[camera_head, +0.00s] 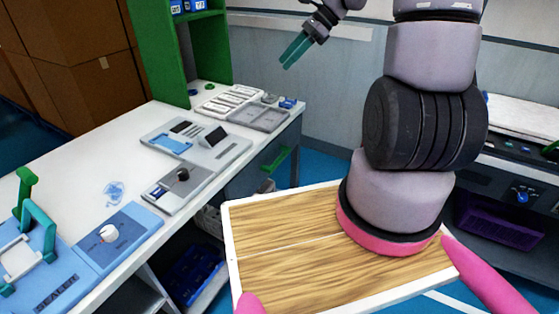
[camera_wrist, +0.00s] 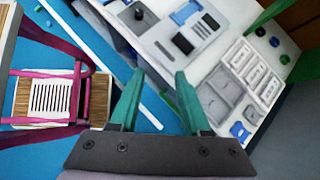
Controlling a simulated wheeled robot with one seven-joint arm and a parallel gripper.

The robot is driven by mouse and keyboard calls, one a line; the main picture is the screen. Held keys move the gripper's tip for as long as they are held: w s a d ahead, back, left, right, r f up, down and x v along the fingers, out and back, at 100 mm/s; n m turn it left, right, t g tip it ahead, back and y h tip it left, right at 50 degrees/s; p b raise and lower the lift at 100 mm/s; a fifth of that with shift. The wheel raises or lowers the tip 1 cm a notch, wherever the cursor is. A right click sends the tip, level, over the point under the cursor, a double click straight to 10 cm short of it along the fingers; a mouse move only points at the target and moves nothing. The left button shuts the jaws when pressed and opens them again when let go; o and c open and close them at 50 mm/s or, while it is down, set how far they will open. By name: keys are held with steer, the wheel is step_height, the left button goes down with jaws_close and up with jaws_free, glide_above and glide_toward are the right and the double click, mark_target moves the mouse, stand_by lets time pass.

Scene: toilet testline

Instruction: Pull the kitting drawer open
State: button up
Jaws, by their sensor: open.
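The kitting drawer (camera_head: 252,178) is a dark grey front under the right end of the white worktable in the head view. Its green bar handle (camera_head: 277,160) sticks out from the front. The drawer looks shut. My gripper (camera_head: 288,62) is at the top of the head view, up and beyond the table's right end, apart from the handle. Its two teal fingers are open and empty, and they also show in the wrist view (camera_wrist: 160,80).
The worktable (camera_head: 75,150) carries grey trays (camera_head: 232,100), a device panel (camera_head: 200,140) and a blue sealer (camera_head: 50,275). A green shelf (camera_head: 158,55) stands at its back. My wood-topped base is close to the table's front. A dark bench (camera_head: 510,180) stands at right.

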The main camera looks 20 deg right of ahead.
mark_target(280, 158)
steer(key=w+d+f+m+t+y, duration=0.15)
steer(key=w+f+m, duration=0.35)
steer(key=f, duration=0.5)
steer(key=w+d+f+m+t+y, duration=0.1)
steer(key=w+d+f+m+y, duration=0.2)
steer(key=f+m, duration=0.55)
steer(key=s+d+f+m+t+h, duration=0.15)
steer(key=f+m+t, duration=0.4)
steer(key=f, duration=0.75)
steer(key=s+d+f+m+t, duration=0.1)
steer(key=d+f+m+t, duration=0.1)
steer(key=f+m, duration=0.85)
steer(key=w+a+f+n, duration=0.1)
steer(key=w+a, duration=0.1)
steer(key=w+a+f+n, duration=0.1)
steer(key=w+a+f, duration=0.1)
steer(key=w, duration=0.1)
steer(key=w+a+f+n, duration=0.1)
steer(key=w+a, duration=0.1)
steer(key=a, duration=0.1)
steer(key=shift+w+a+f, duration=0.1)
steer(key=shift+w+f, duration=0.1)
steer(key=shift+w, duration=0.05)
jaws_close()
